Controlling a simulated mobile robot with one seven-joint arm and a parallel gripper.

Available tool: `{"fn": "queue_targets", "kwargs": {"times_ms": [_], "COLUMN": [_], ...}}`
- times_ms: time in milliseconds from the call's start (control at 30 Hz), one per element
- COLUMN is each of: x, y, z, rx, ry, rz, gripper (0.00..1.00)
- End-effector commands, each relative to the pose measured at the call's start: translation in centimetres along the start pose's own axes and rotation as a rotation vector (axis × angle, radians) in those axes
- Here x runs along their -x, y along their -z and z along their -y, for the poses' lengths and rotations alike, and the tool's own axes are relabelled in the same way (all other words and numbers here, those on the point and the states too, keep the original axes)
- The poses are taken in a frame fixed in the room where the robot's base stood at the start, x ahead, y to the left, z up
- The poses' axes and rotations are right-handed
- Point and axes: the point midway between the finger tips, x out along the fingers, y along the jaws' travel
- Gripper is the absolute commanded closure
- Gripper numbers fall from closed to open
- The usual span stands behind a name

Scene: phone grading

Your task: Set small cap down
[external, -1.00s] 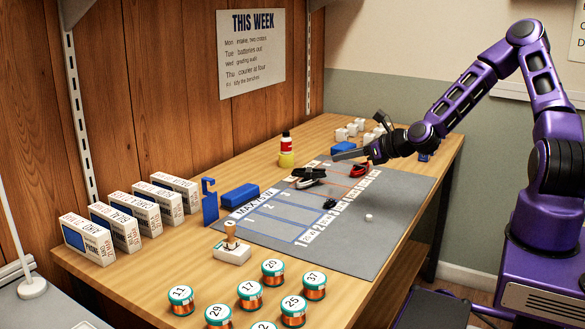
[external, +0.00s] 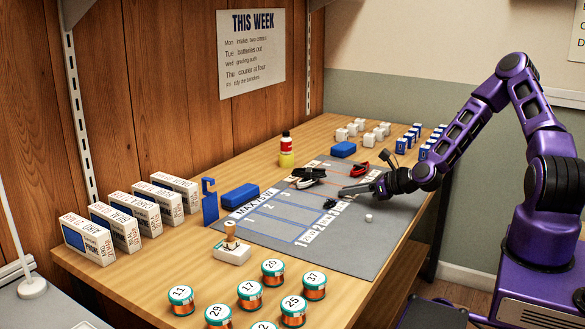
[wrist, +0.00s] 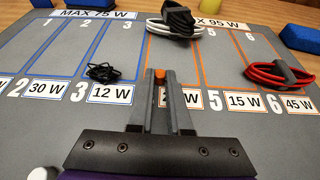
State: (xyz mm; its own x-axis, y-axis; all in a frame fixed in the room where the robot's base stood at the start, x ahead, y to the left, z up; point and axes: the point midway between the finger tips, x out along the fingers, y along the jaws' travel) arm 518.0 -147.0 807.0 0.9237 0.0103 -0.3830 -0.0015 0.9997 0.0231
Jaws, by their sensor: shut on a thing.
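My gripper (external: 346,191) is low over the grey mat (external: 374,240), around the row of wattage labels. In the wrist view its fingers (wrist: 160,78) are shut on a small orange piece (wrist: 159,75), which appears to be the small cap. It sits between the fingertips, over the lane end above a partly hidden label. The fingers hide much of it, and I cannot tell whether it touches the mat. In the external view the piece is too small to make out.
A small black cable (wrist: 103,72) lies left of my fingers, a red cable (wrist: 278,72) right, and a black-and-white cable bundle (wrist: 174,20) beyond. A small white piece (external: 369,218) lies on the mat's near side. A blue block (external: 240,195) stands at the mat's left edge.

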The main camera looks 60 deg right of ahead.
Motion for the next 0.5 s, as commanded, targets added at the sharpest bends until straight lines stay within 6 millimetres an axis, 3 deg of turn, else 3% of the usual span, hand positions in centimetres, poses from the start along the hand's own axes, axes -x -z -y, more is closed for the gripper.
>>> {"fn": "queue_targets", "kwargs": {"times_ms": [300,333,500], "x": [-0.13,-0.10,-0.08], "y": [0.28,0.19,0.15], "z": [0.05,0.05,0.05], "rx": [-0.001,0.000,0.000], "ry": [0.001,0.001,0.001], "rz": [0.000,0.001,0.001], "gripper": [1.00,0.80,0.54]}}
